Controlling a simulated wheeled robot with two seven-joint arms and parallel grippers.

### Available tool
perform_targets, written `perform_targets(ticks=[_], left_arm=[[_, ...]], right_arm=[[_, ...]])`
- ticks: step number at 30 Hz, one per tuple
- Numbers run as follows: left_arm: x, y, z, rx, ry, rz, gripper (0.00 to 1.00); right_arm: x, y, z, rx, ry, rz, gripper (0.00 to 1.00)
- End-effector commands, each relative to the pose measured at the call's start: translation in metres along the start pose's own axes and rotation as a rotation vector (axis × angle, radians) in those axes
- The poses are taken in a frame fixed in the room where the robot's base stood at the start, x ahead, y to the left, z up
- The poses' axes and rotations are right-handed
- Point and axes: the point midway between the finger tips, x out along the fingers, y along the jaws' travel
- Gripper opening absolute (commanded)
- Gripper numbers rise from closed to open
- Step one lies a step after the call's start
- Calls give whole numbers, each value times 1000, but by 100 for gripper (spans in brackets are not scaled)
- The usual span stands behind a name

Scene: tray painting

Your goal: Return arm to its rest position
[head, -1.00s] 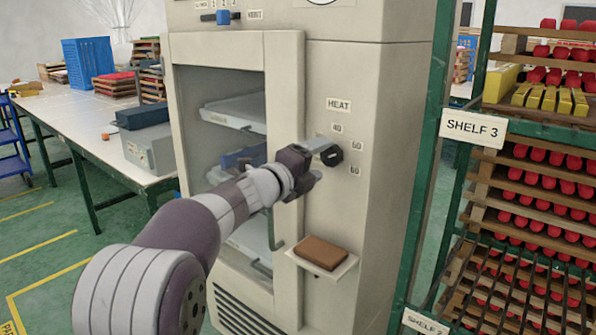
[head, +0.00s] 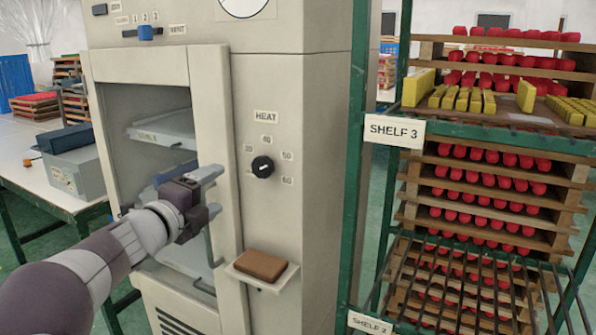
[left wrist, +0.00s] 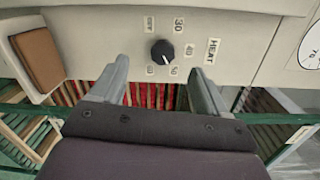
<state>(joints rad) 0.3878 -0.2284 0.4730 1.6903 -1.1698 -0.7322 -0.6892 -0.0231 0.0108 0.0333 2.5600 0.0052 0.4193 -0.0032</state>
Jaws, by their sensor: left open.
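My left arm comes in from the lower left in the head view. Its gripper (head: 218,192) is open and empty in front of the cabinet, left of the black heat knob (head: 262,167) and apart from it. In the left wrist view the open fingers (left wrist: 158,85) point toward the panel, with the knob (left wrist: 162,52) beyond and between them and nothing held. The knob sits among heat labels on the cabinet front (head: 300,130). My right gripper is not in view.
A small ledge with a brown block (head: 261,265) juts out below the knob. The cabinet's window shows trays (head: 165,130) inside. A green rack (head: 360,170) with red and yellow pieces stands close on the right. A table (head: 50,185) with boxes is at the left.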

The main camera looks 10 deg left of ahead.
Motion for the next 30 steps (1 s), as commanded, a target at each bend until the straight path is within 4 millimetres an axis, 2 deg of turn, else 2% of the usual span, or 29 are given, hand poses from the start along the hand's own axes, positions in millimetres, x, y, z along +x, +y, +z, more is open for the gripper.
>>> perform_targets(ticks=[2,3,5,6,8,9,12,15,19,21,22,24,26,30], left_arm=[[-8,33,28,-245,-173,80,75],[-18,63,41,-431,-297,138,75],[-37,118,43,-730,-485,248,75],[-53,154,34,-904,-599,326,75],[-77,198,12,-1113,-745,435,75],[-92,221,-5,-1222,-830,503,75],[-129,264,-49,-1417,-1006,660,75],[-163,290,-92,-1540,-1148,806,75],[-202,311,-147,-1616,-1278,992,75],[-212,317,-179,-1572,-1255,1095,75],[-208,300,-181,-1555,-1232,1104,75],[-209,264,-171,-1565,-1240,1092,75],[-209,243,-168,-1565,-1240,1091,75],[-210,190,-159,-1565,-1239,1089,75]], right_arm=[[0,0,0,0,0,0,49],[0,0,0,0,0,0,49],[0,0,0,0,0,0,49],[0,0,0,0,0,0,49],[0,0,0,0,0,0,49],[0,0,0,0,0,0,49],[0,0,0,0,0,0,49],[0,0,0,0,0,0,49],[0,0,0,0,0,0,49],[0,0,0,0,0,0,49],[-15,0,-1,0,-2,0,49],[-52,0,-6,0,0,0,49],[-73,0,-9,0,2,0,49],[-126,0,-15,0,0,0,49]])
